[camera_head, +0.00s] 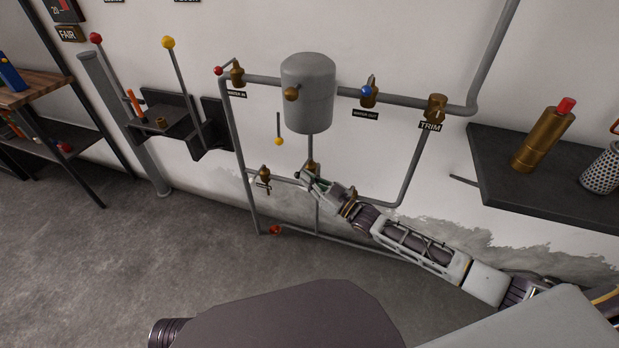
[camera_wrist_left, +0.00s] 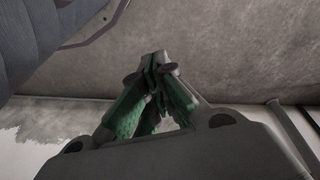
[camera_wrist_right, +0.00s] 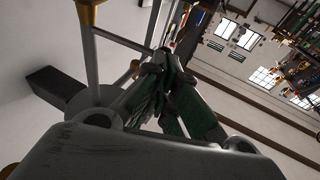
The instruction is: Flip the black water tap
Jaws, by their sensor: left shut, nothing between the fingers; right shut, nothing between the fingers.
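In the head view, a brass valve (camera_head: 310,166) sits on the pipe below the grey tank. A small black knob (camera_head: 297,175) shows beside it, which may be the black tap's handle end. My right gripper (camera_head: 307,181) is at this valve, shut and empty, and partly hides it; I cannot tell whether it touches the knob. In the right wrist view, the shut green fingers (camera_wrist_right: 163,70) are beside grey pipes. My left gripper (camera_wrist_left: 155,75) shows only in its own wrist view, shut and empty, with grey floor and wall behind.
The grey tank (camera_head: 308,95) hangs above, with red (camera_head: 218,71) and blue (camera_head: 366,91) handles on either side. Another brass valve (camera_head: 265,174) is just left. A dark shelf (camera_head: 500,185) with a brass cylinder (camera_head: 543,138) juts out right. The floor at left is open.

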